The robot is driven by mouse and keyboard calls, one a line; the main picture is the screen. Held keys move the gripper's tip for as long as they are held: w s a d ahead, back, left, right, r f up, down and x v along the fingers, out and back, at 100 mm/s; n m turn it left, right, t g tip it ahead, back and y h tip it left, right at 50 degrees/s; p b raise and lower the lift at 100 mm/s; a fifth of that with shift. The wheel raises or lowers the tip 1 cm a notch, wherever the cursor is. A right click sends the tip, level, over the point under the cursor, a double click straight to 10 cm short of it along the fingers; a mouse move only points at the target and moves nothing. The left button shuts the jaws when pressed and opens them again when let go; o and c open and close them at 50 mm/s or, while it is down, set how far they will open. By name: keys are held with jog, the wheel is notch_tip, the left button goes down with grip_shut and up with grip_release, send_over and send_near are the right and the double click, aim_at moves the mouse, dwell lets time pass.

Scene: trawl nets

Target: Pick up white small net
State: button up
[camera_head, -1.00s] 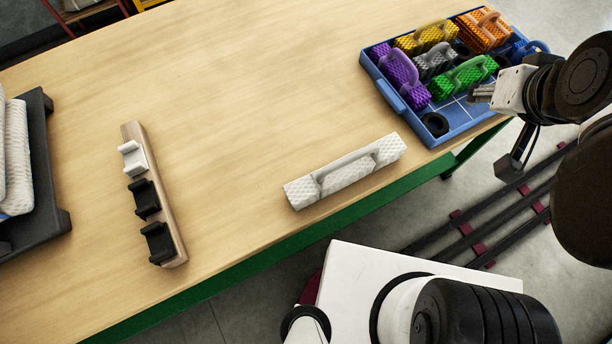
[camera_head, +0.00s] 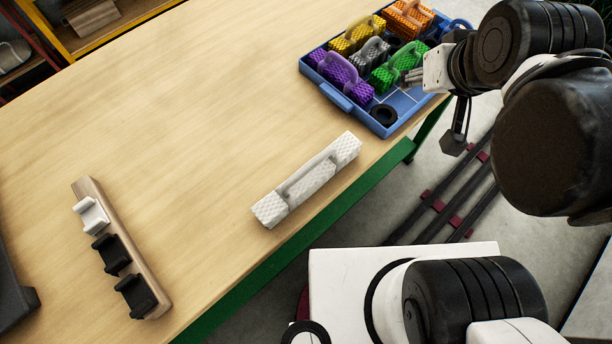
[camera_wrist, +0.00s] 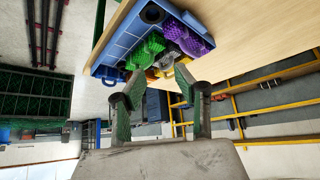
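A white net block (camera_head: 326,172) with a textured surface and a handle lies alone on the wooden table, near its front edge. My gripper (camera_head: 412,78) is at the right side of the blue tray, beside the green net (camera_head: 393,72), well apart from the white net. In the wrist view my gripper (camera_wrist: 158,74) has its two fingers spread, with nothing held between them. The white net is not seen in the wrist view.
The blue tray (camera_head: 345,104) holds purple, yellow, grey, green and orange nets and a black ring (camera_head: 384,115). A wooden rack (camera_head: 150,280) with one white and two black holders stands at left. The table (camera_head: 200,120) between is clear.

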jog(key=m+g+y+p, duration=0.1)
jog(key=m+g+p, duration=0.1)
jog(key=m+g, duration=0.6)
send_near(310, 166)
jog(key=f, duration=0.1)
jog(key=f+m+t+b, duration=0.1)
jog(key=f, duration=0.1)
jog(key=s+f+t+b, duration=0.1)
jog(key=f, duration=0.1)
jog(key=shift+a+f+m, duration=0.15)
jog(key=shift+a+m, duration=0.25)
jog(key=shift+w+a+f+b, duration=0.15)
jog(key=shift+f+b, duration=0.4)
jog(key=shift+f, duration=0.8)
jog(key=shift+w+d+f+b, duration=0.1)
jog(key=shift+f+b, duration=0.45)
jog(key=shift+f, duration=0.8)
jog(key=shift+c, duration=0.4)
grip_shut()
